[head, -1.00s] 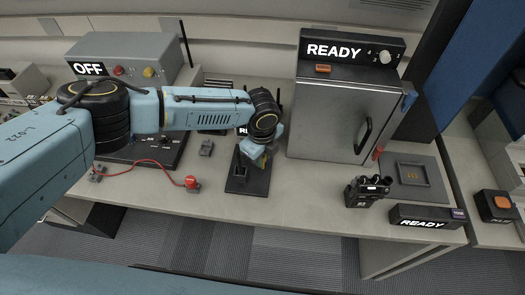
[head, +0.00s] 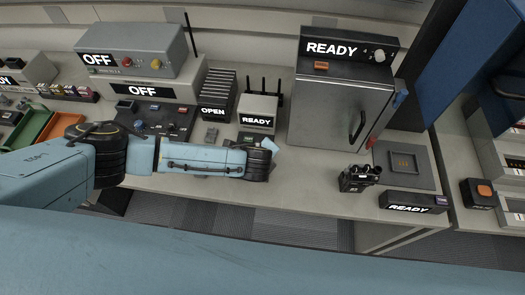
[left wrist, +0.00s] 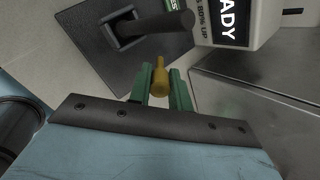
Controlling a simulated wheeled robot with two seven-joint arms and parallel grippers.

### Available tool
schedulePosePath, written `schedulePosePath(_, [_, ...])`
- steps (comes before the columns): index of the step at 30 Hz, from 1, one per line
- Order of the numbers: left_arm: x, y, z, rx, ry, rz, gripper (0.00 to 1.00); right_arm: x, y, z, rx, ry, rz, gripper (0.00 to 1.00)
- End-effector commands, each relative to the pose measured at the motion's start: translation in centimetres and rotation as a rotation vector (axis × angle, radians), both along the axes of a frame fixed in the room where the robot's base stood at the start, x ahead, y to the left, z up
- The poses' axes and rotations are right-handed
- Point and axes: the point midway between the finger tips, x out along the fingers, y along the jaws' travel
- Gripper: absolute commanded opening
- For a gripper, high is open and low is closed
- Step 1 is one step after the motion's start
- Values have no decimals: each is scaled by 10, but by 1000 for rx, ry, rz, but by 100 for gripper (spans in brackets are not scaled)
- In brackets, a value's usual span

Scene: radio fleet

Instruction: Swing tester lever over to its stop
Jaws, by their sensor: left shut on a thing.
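The tester is a small pale box (head: 257,111) reading READY; its corner and label also show in the left wrist view (left wrist: 235,20). In that view, a black lever (left wrist: 152,26) lies leaned over a dark base plate (left wrist: 92,45), its round end towards the READY box. My left gripper (left wrist: 158,88), with green fingers, is shut on a small yellow peg-like piece (left wrist: 159,76). The lever is just beyond the fingertips, seemingly apart from them. In the head view the forearm hides the fingers and the plate. My right gripper is not in view.
A grey cabinet (head: 335,110) reading READY stands right of the tester. An OPEN rack (head: 215,92) and OFF boxes (head: 140,60) stand left. A small black device (head: 358,177) and a READY bar (head: 412,202) lie right.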

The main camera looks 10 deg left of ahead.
Motion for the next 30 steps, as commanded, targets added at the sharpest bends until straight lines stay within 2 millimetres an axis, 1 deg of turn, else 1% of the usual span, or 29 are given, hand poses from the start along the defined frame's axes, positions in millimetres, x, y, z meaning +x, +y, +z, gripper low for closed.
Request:
schedulePosePath(14, [-1, 0, -1, 2, -13, 0, 0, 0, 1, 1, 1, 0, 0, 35])
schedulePosePath(15, [-1, 0, -1, 2, -13, 0, 22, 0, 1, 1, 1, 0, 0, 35])
schedulePosePath(19, [-1, 0, -1, 2, -14, 0, 39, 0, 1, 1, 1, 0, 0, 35])
schedulePosePath(20, [-1, 0, -1, 2, -14, 0, 41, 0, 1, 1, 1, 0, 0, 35])
schedulePosePath(30, [-2, 0, 1, 1, -14, 0, 41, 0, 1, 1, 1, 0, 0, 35])
